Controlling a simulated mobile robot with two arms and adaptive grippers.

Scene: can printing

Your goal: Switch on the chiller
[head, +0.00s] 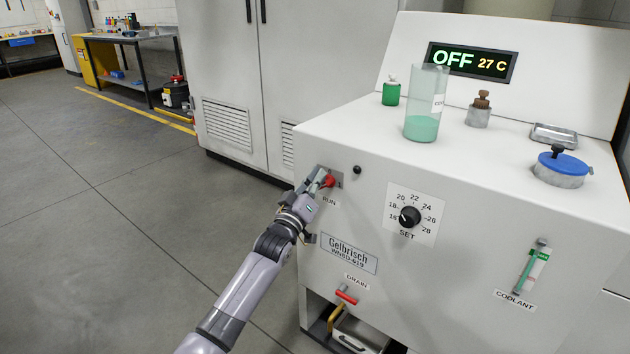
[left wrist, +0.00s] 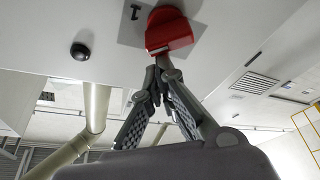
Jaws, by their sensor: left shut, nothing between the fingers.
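The chiller (head: 343,217) is a white cabinet on the right in the head view. Its display (head: 470,62) reads OFF and 27 C. A red switch knob (head: 328,181) labelled RUN is on the upper left of its front panel; it also shows in the left wrist view (left wrist: 168,30). My left gripper (head: 318,184) is at the red knob. In the left wrist view its fingertips (left wrist: 164,63) are shut together right at the knob's lower edge, with nothing between them. I cannot tell whether they touch it. My right gripper is out of view.
A black SET dial (head: 409,216) and a small black button (head: 357,170) are on the same panel. Below is a red DRAIN handle (head: 346,296). A clear beaker (head: 426,105) and a blue-lidded cap (head: 564,162) stand on top. Floor at left is clear.

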